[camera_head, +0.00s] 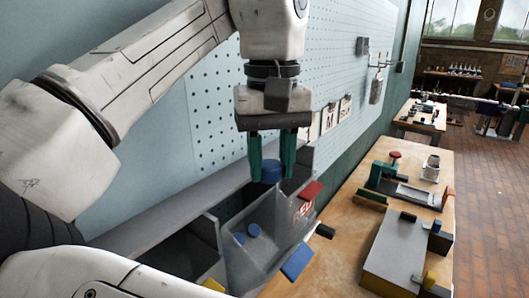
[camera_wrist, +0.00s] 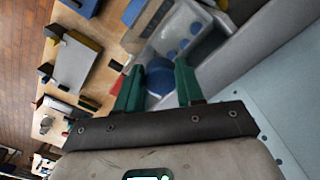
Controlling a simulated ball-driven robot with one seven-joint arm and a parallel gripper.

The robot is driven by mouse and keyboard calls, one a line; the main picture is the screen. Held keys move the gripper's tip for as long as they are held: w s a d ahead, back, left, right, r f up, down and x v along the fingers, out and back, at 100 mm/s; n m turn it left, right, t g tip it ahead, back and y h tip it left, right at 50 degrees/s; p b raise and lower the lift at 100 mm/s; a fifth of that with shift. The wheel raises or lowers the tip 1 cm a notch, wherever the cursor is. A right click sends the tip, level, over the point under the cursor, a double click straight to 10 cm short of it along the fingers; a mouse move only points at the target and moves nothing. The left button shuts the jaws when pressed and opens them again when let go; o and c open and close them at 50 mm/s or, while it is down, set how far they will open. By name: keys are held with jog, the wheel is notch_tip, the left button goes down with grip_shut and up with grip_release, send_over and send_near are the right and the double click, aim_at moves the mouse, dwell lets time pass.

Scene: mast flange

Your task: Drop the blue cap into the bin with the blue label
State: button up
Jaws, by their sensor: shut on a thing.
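My gripper (camera_head: 271,166) has green fingers pointing down and is shut on the blue cap (camera_head: 271,172), which sits between the fingertips. In the wrist view, the cap (camera_wrist: 159,77) shows between the two fingers (camera_wrist: 158,92). The blue label (camera_head: 297,261) is a tilted tag on the front of a grey bin (camera_head: 248,270) below and in front of the gripper.
A bin with a red label (camera_head: 312,190) adjoins behind, and a yellow label (camera_head: 213,286) shows in front. A wooden bench (camera_head: 345,225) with a grey box (camera_head: 395,250) and tools stands to the right. A pegboard wall (camera_head: 215,120) rises behind the bins.

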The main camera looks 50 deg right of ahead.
aim_at(271, 180)
jog(key=shift+f+b, duration=1.8)
jog(key=shift+f, duration=0.75)
jog(key=o, duration=1.1)
notch_tip(271, 180, up, 11)
jog(key=shift+f, duration=0.1)
jog(key=shift+s, duration=0.15)
